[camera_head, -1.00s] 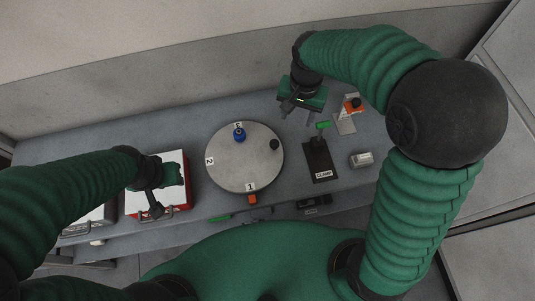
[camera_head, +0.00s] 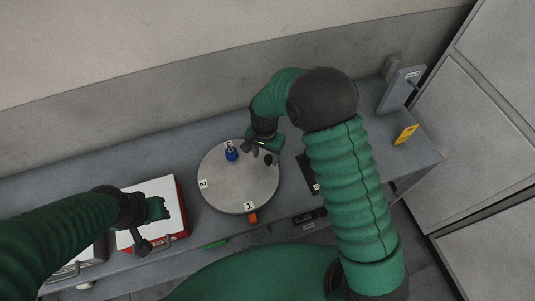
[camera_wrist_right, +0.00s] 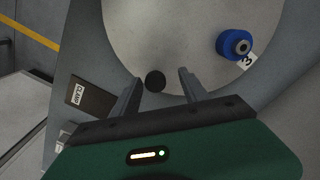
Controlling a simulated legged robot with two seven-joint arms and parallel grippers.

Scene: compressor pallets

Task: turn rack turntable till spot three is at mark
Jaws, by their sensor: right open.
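The round grey turntable (camera_head: 238,190) lies on the bench with number labels near its rim. Label 1 (camera_head: 249,205) is at the front beside an orange mark (camera_head: 253,218). Label 2 (camera_head: 203,184) is at the left, and label 3 (camera_wrist_right: 247,62) is at the back beside a blue cylinder (camera_head: 231,154). A black knob (camera_wrist_right: 155,81) stands near the right rim. My right gripper (camera_wrist_right: 158,78) is open, its fingers apart on either side of the knob. My left gripper (camera_head: 150,228) is over the red and white case (camera_head: 179,192); its jaws are unclear.
A dark plate labelled CLAMP (camera_wrist_right: 88,95) lies right of the turntable, mostly behind my right arm in the head view. A grey stand (camera_head: 400,89) and yellow tag (camera_head: 405,134) are at the right. The bench behind the turntable looks clear.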

